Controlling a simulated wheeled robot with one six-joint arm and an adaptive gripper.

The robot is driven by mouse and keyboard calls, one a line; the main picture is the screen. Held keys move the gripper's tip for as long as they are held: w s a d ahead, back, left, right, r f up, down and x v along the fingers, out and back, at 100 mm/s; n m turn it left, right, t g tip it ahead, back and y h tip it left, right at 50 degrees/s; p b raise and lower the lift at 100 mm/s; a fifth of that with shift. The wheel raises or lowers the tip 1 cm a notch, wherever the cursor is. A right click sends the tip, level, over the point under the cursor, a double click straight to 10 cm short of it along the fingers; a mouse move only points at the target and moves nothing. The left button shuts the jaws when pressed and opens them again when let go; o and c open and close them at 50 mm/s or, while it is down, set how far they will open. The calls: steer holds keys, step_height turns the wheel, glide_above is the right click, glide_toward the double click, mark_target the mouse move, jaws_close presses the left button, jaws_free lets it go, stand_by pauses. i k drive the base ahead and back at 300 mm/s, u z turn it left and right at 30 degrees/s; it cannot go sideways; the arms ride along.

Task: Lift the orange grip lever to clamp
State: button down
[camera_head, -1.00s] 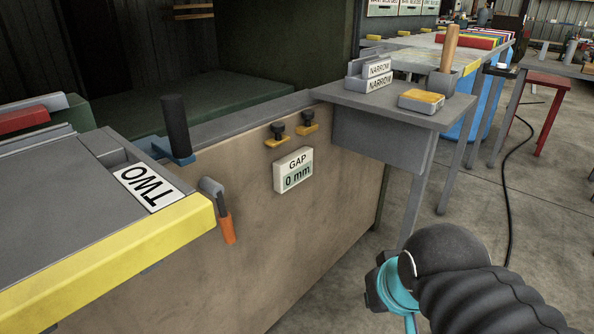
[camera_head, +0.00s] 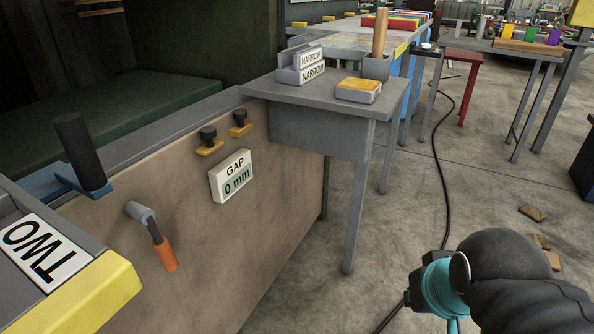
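The orange grip lever (camera_head: 165,254) hangs down and slightly right from a grey pivot on the front of the brown panel (camera_head: 205,275), at the left of the head view. A white box reading "GAP 0 mm" (camera_head: 232,177) is fixed to the panel to the right of the lever. Two black knobs on yellow bases (camera_head: 209,141) sit above that box. My arm shows at the lower right, well apart from the lever, with a teal joint and black sleeve. My gripper's fingers are not in view.
A yellow-edged bench marked "TWO" (camera_head: 45,250) stands at the lower left. A black upright handle (camera_head: 80,152) rises beside it. A grey side table (camera_head: 325,97) with "NARROW" blocks (camera_head: 302,68) juts out right of the panel. Open floor (camera_head: 400,215) lies right of it, with a black cable.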

mark_target(144, 215)
steer(key=z, duration=0.4)
steer(key=i, duration=0.35)
steer(key=u, duration=3.3)
steer(key=k, duration=0.6)
steer(key=z, duration=1.2)
